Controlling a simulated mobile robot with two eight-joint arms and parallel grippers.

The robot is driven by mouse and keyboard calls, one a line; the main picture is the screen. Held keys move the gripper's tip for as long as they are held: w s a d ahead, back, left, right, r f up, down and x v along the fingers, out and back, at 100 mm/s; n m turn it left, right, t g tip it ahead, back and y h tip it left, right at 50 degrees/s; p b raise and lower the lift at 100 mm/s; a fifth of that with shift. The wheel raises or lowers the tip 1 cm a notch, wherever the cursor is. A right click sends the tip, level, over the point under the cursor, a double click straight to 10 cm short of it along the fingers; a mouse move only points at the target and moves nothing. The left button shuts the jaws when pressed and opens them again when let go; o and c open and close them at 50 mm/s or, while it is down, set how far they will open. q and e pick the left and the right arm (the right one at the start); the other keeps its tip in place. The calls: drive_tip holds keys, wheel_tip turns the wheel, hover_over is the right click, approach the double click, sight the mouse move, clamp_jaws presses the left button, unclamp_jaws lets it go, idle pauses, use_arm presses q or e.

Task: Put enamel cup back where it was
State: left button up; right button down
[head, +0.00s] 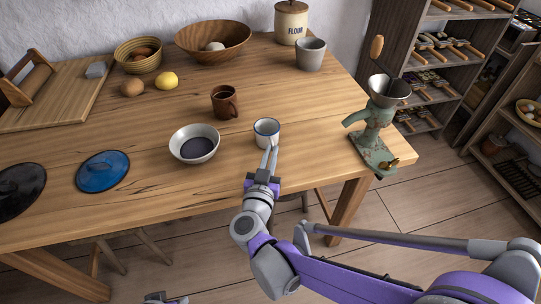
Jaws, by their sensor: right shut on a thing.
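The white enamel cup (266,129) with a dark blue rim is upright at the front middle of the wooden table. My right gripper (269,148) reaches it from the front edge and is shut on the near side of the cup. I cannot tell whether the cup's base touches the table.
A white enamel bowl (194,150) is left of the cup, a brown mug (224,103) behind it. A green grinder (376,125) stands at the right table edge. A blue lid (102,171) lies front left. Bare table (310,115) separates cup and grinder.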

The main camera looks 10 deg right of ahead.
drive_tip(key=shift+f, duration=0.2)
drive_tip(key=c, duration=1)
unclamp_jaws()
drive_tip(key=shift+r, duration=0.15)
